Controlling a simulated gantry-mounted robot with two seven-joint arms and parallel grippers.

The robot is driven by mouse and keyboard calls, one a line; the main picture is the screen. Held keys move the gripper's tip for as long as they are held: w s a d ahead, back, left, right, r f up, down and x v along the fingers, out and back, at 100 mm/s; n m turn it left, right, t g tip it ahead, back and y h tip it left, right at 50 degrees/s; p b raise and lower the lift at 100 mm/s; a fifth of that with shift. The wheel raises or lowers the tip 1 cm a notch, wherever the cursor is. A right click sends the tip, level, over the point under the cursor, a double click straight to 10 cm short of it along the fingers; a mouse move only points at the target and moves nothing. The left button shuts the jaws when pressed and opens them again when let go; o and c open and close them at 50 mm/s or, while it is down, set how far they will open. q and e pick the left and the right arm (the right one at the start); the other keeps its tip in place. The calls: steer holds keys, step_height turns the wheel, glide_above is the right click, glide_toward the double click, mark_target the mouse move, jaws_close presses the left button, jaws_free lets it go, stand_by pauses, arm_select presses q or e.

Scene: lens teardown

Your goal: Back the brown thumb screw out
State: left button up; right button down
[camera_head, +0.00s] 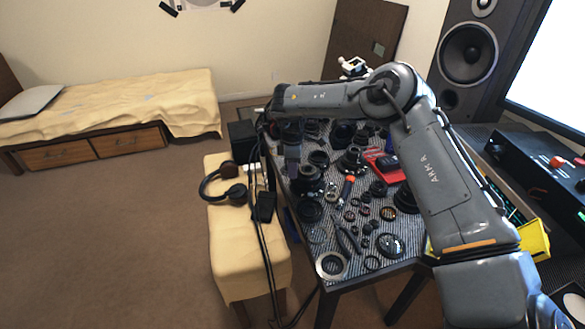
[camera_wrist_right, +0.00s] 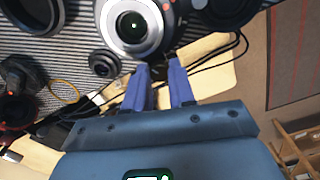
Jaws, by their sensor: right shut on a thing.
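My right gripper (camera_head: 292,172) points down at the left side of the table, by a dark lens assembly (camera_head: 308,186). In the right wrist view the blue fingers of the gripper (camera_wrist_right: 160,64) reach the edge of that lens assembly (camera_wrist_right: 134,24), which has a pale ring around dark glass. The fingers are shut on a small dark part at its side, which I take for the brown thumb screw. The screw is mostly hidden between the fingertips, and its colour does not show clearly. My left gripper is not in view.
The striped table mat (camera_head: 335,235) is crowded with lens rings and parts. A red tray (camera_head: 384,166) and an orange-handled tool (camera_head: 347,188) lie right of the lens. A bench (camera_head: 225,262) with headphones (camera_head: 222,190) stands left. Black cables hang along the table's left edge.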

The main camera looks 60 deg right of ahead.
steer(key=n, duration=0.4)
steer(key=shift+n+p, duration=0.3)
steer(key=shift+p, duration=0.1)
steer(key=n, duration=0.3)
steer(key=shift+n, duration=0.8)
steer(key=c, duration=0.9)
jaws_free()
steer(key=shift+r+p, duration=0.1)
steer(key=shift+p, duration=0.2)
